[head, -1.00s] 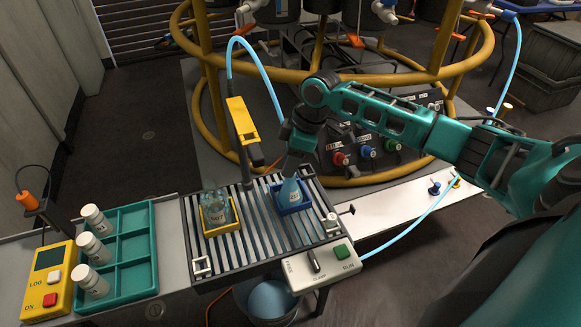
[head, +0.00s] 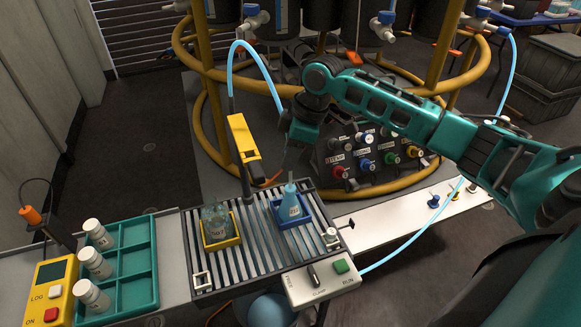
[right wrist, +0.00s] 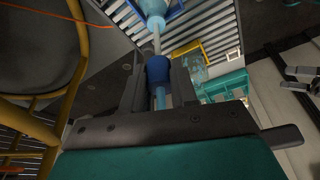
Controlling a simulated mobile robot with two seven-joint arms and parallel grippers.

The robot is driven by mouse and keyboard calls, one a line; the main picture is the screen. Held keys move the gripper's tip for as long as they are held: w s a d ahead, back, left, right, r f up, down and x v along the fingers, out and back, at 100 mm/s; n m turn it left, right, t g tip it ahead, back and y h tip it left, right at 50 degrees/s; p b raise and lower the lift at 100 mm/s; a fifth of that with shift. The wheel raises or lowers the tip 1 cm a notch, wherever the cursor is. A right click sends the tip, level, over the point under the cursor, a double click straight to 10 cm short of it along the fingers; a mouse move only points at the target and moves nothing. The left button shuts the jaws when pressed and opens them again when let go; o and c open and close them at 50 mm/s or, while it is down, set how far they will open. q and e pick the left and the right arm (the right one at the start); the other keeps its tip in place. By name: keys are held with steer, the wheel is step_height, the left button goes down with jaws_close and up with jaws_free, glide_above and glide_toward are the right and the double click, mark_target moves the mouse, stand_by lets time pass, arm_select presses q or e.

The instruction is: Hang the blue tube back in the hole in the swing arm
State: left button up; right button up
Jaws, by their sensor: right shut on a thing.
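The light blue tube (head: 263,73) arches over from the rig behind and comes down to my right gripper (head: 291,143). In the right wrist view my right gripper (right wrist: 158,88) is shut on the tube's dark blue collar (right wrist: 157,68). A pale tip (right wrist: 156,42) sticks out beyond it toward the blue flask (right wrist: 154,8). The blue flask (head: 290,208) stands in a blue holder on the slatted platform, below the gripper. The yellow swing arm (head: 242,138) is on its post just left of the gripper; its hole is not clear. A grey gripper, apparently my left (right wrist: 302,75), shows at the right wrist view's edge.
A clear beaker (head: 216,222) sits in a yellow holder left of the flask. A teal rack (head: 150,270) with white-capped vials stands at the left, beside a yellow control box (head: 56,290). The yellow ring frame (head: 205,130) and valve panel stand close behind my right gripper.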

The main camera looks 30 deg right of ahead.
arm_select(q)
step_height(320, 180, up, 7)
steer(key=s+a+p, duration=0.1)
steer(key=p, duration=0.8)
steer(key=shift+a+y, duration=0.2)
steer(key=shift+y, duration=0.2)
arm_select(e)
step_height(320, 180, up, 26)
steer(key=shift+r, duration=0.15)
stand_by(0.6)
arm_select(q)
steer(key=shift+r, duration=0.1)
steer(key=shift+s+f+b, duration=0.1)
steer(key=shift+f+b, duration=0.25)
steer(key=shift+f, duration=0.1)
arm_select(e)
steer(key=s+a+f, duration=0.2)
steer(key=a+f, duration=0.2)
steer(key=a, duration=0.6)
arm_select(q)
steer(key=shift+r, duration=0.1)
arm_select(e)
steer(key=shift+f, duration=0.15)
